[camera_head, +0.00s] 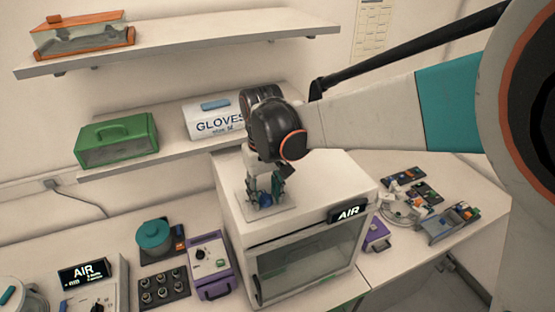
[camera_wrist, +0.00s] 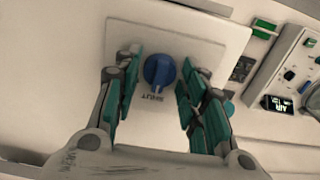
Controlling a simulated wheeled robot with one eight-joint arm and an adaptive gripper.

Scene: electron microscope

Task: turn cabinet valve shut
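The valve is a round blue knob (camera_wrist: 159,72) on a pale square plate (camera_wrist: 200,34) on top of the white cabinet (camera_head: 300,216). The word SHUT is printed on the plate beside the knob and reads upside down in the wrist view. My gripper (camera_wrist: 157,88) is open, with one teal finger on each side of the knob and a visible gap on both sides. In the head view my gripper (camera_head: 265,192) points down over the plate (camera_head: 280,212), and a bit of the blue knob (camera_head: 265,200) shows between the fingers.
Small devices (camera_head: 425,195) lie to the right. Shelves with a glove box (camera_head: 215,117) and green case (camera_head: 117,141) are behind.

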